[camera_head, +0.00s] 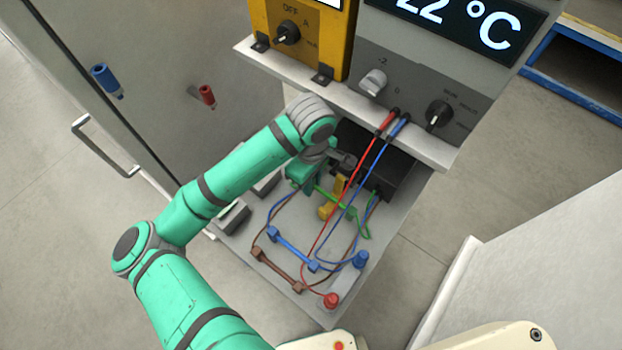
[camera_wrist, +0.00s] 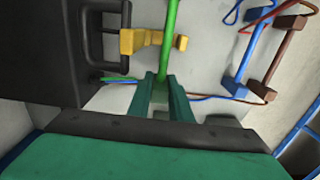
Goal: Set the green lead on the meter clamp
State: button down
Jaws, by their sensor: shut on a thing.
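The green lead shows as a straight green rod (camera_head: 335,200) with a thin green cable looping at its far end. It also shows in the wrist view (camera_wrist: 171,28), running up from my gripper's fingers. My gripper (camera_wrist: 161,82) is shut on the near end of this rod; it also shows in the head view (camera_head: 312,184). A yellow bracket-like piece (camera_wrist: 150,40), which may be the meter clamp, lies beside and across the rod's line in the wrist view. It shows in the head view (camera_head: 326,211) as well. I cannot tell whether rod and bracket touch.
A black box (camera_head: 385,172) stands right behind the work area. A blue lead (camera_head: 292,247) and a brown lead (camera_head: 277,266) lie on the grey tray. Red and blue probes (camera_head: 388,121) hang their cables across it from the shelf edge. Blue and red terminals (camera_head: 331,300) stand at the front right.

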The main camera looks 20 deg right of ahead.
jog(key=shift+f, duration=2.45)
jog(key=c, duration=1.5)
grip_release()
jog(key=shift+c, duration=0.2)
notch_tip(320, 180, up, 11)
jog(key=shift+f, duration=0.1)
jog(key=shift+w, duration=0.1)
